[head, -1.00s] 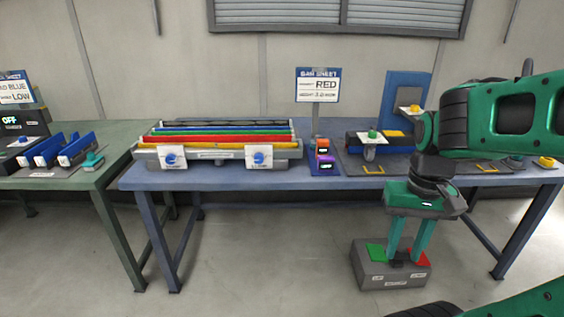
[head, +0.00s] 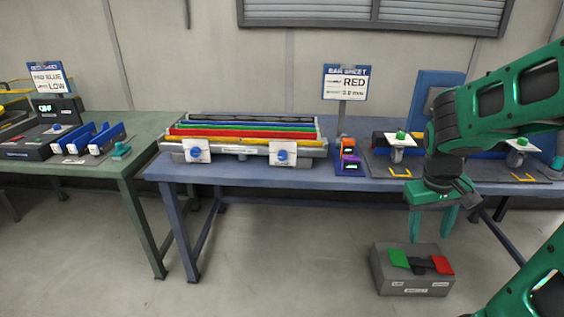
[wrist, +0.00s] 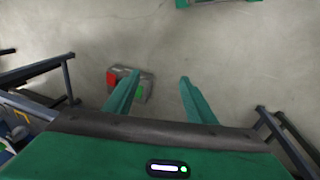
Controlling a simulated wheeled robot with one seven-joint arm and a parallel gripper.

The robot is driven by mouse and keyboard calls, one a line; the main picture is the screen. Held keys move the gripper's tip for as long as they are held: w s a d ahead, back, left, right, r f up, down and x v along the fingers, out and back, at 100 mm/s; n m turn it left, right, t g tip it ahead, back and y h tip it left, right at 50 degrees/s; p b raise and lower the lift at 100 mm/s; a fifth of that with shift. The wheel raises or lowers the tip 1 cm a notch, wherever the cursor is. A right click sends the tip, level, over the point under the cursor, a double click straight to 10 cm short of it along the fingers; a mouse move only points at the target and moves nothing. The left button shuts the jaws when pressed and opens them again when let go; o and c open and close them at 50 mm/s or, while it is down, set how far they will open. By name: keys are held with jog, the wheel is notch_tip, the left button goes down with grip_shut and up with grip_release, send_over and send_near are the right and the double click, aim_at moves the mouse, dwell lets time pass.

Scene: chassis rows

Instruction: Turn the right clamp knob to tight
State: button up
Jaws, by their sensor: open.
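The right clamp knob (head: 283,154) is blue on a white plate, at the front right of the bar rack (head: 240,152) in the head view. The left clamp knob (head: 197,152), also blue on white, is at the rack's front left. The settings of both knobs are too small to tell. My gripper (head: 432,226) points down in front of the blue table, to the right of the rack and well apart from the right knob. It is open and empty; its two green fingers also show in the wrist view (wrist: 160,82), above the floor. No knob shows in the wrist view.
Red, green, blue and yellow bars lie in the rack. A grey pedal box (head: 410,286) with green and red pads stands on the floor below my gripper. A sign (head: 346,83) reads RED. A green table (head: 145,128) stands at left. Floor before the rack is clear.

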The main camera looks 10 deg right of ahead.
jog(key=w+f+n+t+h, duration=0.35)
jog(key=w+n, duration=0.35)
jog(key=w, duration=0.6)
jog(key=w+f+n+t+h, duration=0.2)
jog(key=w+n+h, duration=0.35)
jog(key=w, duration=0.85)
jog(key=n+t+y, duration=0.6)
jog(key=n+t, duration=0.6)
jog(key=n, duration=0.8)
send_near(282, 158)
jog(key=shift+g, duration=0.25)
jog(key=x, duration=0.9)
jog(key=shift+r, duration=0.3)
jog(key=c, duration=1)
